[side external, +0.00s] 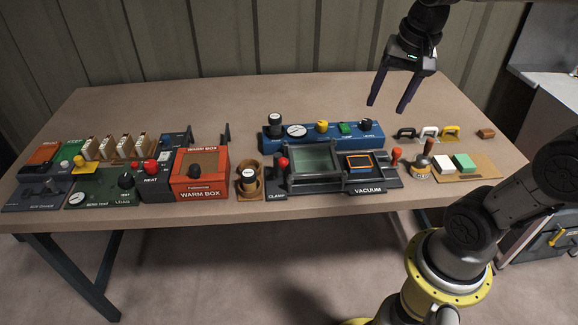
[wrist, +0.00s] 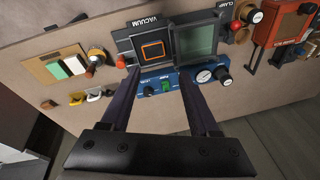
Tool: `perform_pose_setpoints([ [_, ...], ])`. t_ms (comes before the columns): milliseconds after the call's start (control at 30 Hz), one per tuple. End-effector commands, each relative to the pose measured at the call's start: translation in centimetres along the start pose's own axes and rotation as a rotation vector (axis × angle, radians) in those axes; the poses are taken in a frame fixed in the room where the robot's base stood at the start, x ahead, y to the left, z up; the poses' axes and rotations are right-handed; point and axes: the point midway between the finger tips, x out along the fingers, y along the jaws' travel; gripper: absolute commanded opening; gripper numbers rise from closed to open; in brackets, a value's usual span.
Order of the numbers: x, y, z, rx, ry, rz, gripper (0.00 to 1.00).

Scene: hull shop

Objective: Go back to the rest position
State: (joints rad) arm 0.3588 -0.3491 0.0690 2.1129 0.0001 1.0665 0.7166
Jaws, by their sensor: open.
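My gripper (side external: 392,91) is open and empty. It hangs in the air above the right part of the table, over the back side of the blue control box (side external: 340,142). In the wrist view my gripper (wrist: 158,90) shows two dark fingers spread apart, with the blue box (wrist: 180,80) and its green button between and beyond them. Nothing is between the fingertips. The fingers look clear of the things on the table.
The table (side external: 210,95) holds the vacuum station (side external: 372,187), the red warm box (side external: 203,190), a dial panel (side external: 95,192) at left, and a tray (side external: 482,168) with white and green blocks at right. Coloured clips (side external: 450,132) lie near the gripper. The table's back strip is clear.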

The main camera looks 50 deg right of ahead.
Motion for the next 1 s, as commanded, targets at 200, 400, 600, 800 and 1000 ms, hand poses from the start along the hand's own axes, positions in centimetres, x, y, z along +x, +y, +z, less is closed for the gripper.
perform_pose_setpoints([
  [200, -1.8, 0.4, 8.1, -0.508, 0.095, -0.165, 0.62],
  [400, -0.7, 2.3, 11.6, -0.877, 0.168, -0.23, 0.62],
  [600, 0.1, 2.5, 11.7, -1.028, 0.19, -0.218, 0.62],
  [800, 0.1, 2.5, 11.6, -1.052, 0.194, -0.216, 0.62],
  [1000, 0.1, 2.5, 11.6, -1.049, 0.194, -0.216, 0.62],
])
